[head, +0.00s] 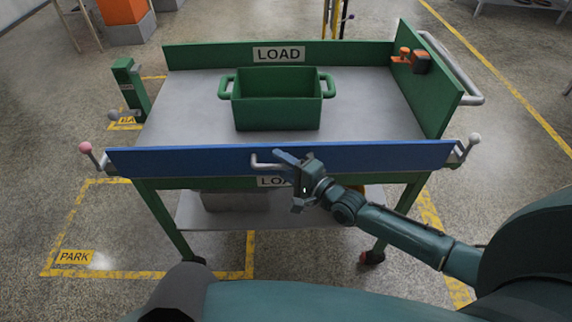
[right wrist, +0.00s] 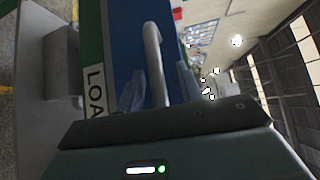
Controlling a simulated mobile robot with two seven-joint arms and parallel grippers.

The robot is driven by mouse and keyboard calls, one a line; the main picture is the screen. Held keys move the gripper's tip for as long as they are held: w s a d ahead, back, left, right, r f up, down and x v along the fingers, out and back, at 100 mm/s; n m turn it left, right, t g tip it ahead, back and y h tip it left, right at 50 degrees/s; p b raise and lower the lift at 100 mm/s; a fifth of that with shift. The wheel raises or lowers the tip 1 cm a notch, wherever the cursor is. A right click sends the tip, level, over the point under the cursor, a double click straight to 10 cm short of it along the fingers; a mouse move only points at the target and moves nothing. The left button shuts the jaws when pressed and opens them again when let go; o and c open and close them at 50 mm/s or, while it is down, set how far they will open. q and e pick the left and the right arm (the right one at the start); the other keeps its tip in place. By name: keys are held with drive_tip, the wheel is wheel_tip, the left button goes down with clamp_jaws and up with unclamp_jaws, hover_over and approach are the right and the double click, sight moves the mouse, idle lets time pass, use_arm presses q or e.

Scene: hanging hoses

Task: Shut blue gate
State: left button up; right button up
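The blue gate (head: 190,160) is the long front panel of a green cart. It stands upright or nearly so along the front edge; I cannot tell whether it is fully shut. A light grey bar handle (head: 262,161) is on its outer face. My right gripper (head: 294,178) is at this handle. In the right wrist view, the handle (right wrist: 153,55) lies between the two fingers of the right gripper (right wrist: 160,90), with gaps beside it. A pink-knobbed lever (head: 88,150) is at the gate's left end and a white-knobbed lever (head: 471,143) at its right. My left gripper is out of view.
A green bin (head: 277,112) stands on the cart's grey deck (head: 180,110). An orange item (head: 408,57) is on the right side wall. A green post (head: 131,90) stands beyond the cart's left side. Yellow lines marked PARK (head: 75,257) are on the floor.

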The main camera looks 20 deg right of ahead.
drive_tip(key=f+v, duration=0.1)
drive_tip(key=v, duration=1.2)
drive_tip(key=shift+r, duration=0.5)
drive_tip(key=shift+s, duration=0.1)
drive_tip(key=s+a+f+n+g+h, duration=0.2)
drive_tip(key=s+n, duration=0.3)
drive_tip(key=n, duration=0.3)
drive_tip(key=s+a+f+n+g+h+p, duration=0.1)
drive_tip(key=s+a+f+n+g+h, duration=0.1)
drive_tip(key=s+a+f+n, duration=0.3)
drive_tip(key=s+n+h, duration=0.1)
drive_tip(key=n, duration=0.1)
drive_tip(key=shift+a+f+n+p, duration=0.15)
drive_tip(key=shift+n+p, duration=0.15)
drive_tip(key=shift+n, duration=0.1)
